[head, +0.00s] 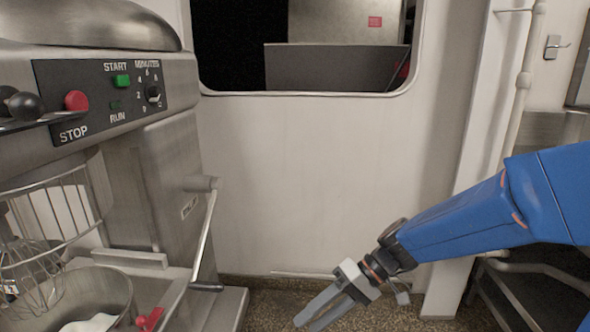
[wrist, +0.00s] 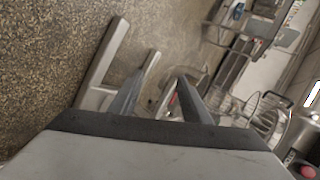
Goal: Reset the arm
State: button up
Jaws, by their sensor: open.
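My blue arm (head: 480,215) reaches in from the right of the head view and slants down to the left. My gripper (head: 322,312) is at its end, over the speckled floor, with its two grey fingers apart and nothing between them. In the wrist view the gripper (wrist: 155,95) shows its two dark fingers spread, pointing away over the floor and toward the mixer's base. The gripper touches nothing that I can see.
A steel mixer (head: 160,150) stands at the left, with a wire guard (head: 60,215), a bowl (head: 95,290) and a lever (head: 205,235) on its right side. A white wall (head: 310,180) with a window is behind. A metal rack (head: 520,290) is at the lower right. Floor between is clear.

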jog(key=s+d+r+m+t+h, duration=0.1)
jog(key=s+d+t+h, duration=0.1)
jog(key=d, duration=0.6)
jog(key=s+d+r+m+t+h, duration=0.2)
jog(key=s+d+t+h, duration=0.1)
jog(key=d, duration=0.5)
jog(key=s+d+r+m+t+h, duration=0.2)
jog(key=s+d+t+h, duration=0.1)
jog(key=d, duration=0.5)
jog(key=shift+s+d+h, duration=0.3)
jog(key=shift+s+h, duration=0.4)
jog(key=shift+h, duration=0.3)
